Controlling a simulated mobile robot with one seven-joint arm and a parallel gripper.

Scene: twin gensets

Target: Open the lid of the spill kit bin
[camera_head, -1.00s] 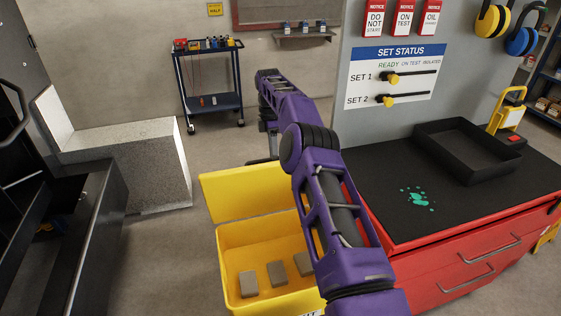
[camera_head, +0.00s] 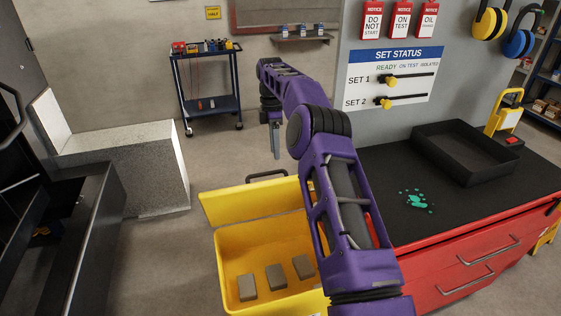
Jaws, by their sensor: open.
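The yellow spill kit bin (camera_head: 228,262) stands on the floor at lower centre. Its yellow lid (camera_head: 240,207) is swung up and stands open along the far side, leaning back. A dark handle (camera_head: 267,175) shows at the lid's top edge. Several grey-brown blocks lie inside the open bin. My gripper (camera_head: 276,154) points down above and beyond the handle, with a gap in the picture between them. It is open and holds nothing. My purple arm hides the right part of the bin and lid.
A red cabinet (camera_head: 460,262) with a black top stands at right, bearing a black tray (camera_head: 464,155) and a green spill (camera_head: 415,200). A pale block (camera_head: 125,172) stands at left. A blue trolley (camera_head: 208,107) stands at the back wall. Floor between them is clear.

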